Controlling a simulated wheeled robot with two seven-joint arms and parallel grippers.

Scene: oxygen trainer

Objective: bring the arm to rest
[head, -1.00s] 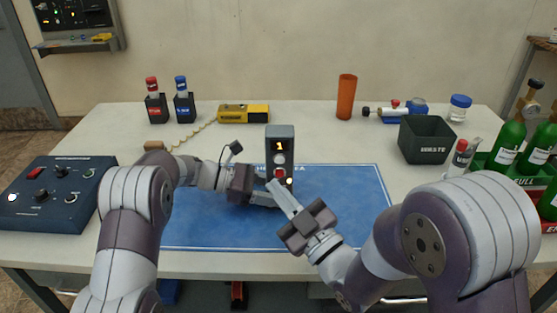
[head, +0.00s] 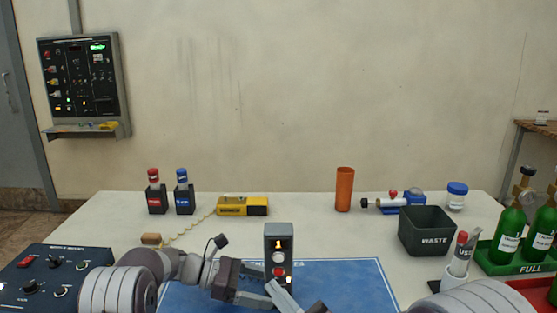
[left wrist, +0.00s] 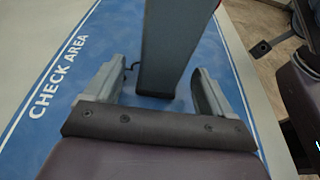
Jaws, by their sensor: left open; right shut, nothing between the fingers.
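A grey upright device (head: 279,243) with a small amber display, a pale round button and a red one stands on the blue mat (head: 350,275). My left gripper (head: 262,298) is at the left of its lower part. In the left wrist view my left gripper (left wrist: 160,80) is open, with a finger on either side of the grey device (left wrist: 170,45); I cannot tell whether they touch it. My right gripper (head: 272,286) is shut and empty, its tip close in front of the device. The rest of the right gripper is mostly cut off below.
A blue control box (head: 50,268) is at the left. A yellow device (head: 243,206) and an orange cup (head: 344,190) stand at the back. A dark waste bin (head: 426,231) and green bottles (head: 510,235) are at the right. The table behind the grey device is largely clear.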

